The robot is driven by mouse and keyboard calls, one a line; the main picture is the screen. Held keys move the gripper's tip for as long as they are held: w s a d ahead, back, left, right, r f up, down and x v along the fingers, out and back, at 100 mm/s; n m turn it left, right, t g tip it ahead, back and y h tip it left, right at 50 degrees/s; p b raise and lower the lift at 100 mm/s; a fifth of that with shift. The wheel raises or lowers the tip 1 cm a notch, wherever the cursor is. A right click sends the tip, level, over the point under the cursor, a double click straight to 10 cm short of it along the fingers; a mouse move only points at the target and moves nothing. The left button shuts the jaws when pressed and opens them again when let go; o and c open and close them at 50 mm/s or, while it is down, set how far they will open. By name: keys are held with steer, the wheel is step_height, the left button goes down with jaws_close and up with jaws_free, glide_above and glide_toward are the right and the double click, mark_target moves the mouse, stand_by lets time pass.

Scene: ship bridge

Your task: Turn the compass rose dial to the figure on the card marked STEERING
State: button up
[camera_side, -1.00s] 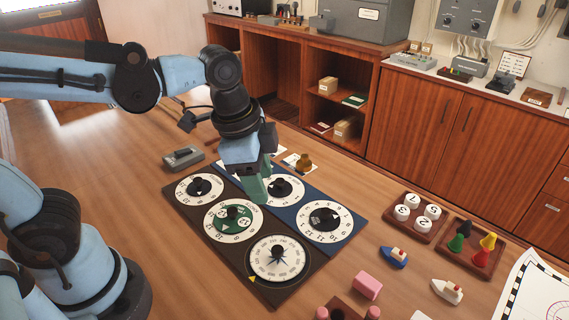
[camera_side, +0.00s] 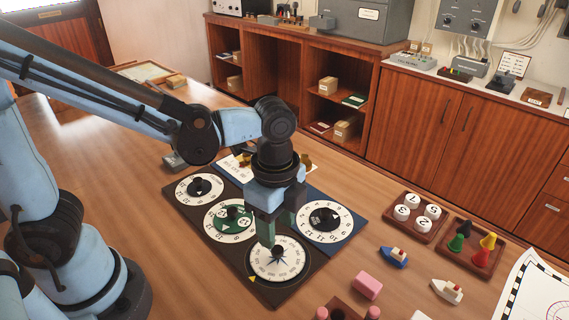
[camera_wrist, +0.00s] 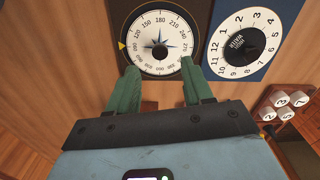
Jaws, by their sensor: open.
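The compass rose dial (camera_side: 280,262) is a white disc with figures around its rim, a blue star and a dark centre knob. It lies on the dark brown board (camera_side: 236,262) at its near end, and a yellow pointer (camera_side: 252,279) marks its edge.
A green-centred dial (camera_side: 231,234) and a smaller dial (camera_side: 199,202) share the brown board. A black-knobbed dial (camera_side: 324,235) lies on the blue board at the right. A pink block (camera_side: 367,285), toy boats and trays of pieces stand further right.

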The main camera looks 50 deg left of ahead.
mark_target(277, 249)
steer(key=shift+f, duration=2.6)
jaws_close()
steer(key=shift+n, duration=0.4)
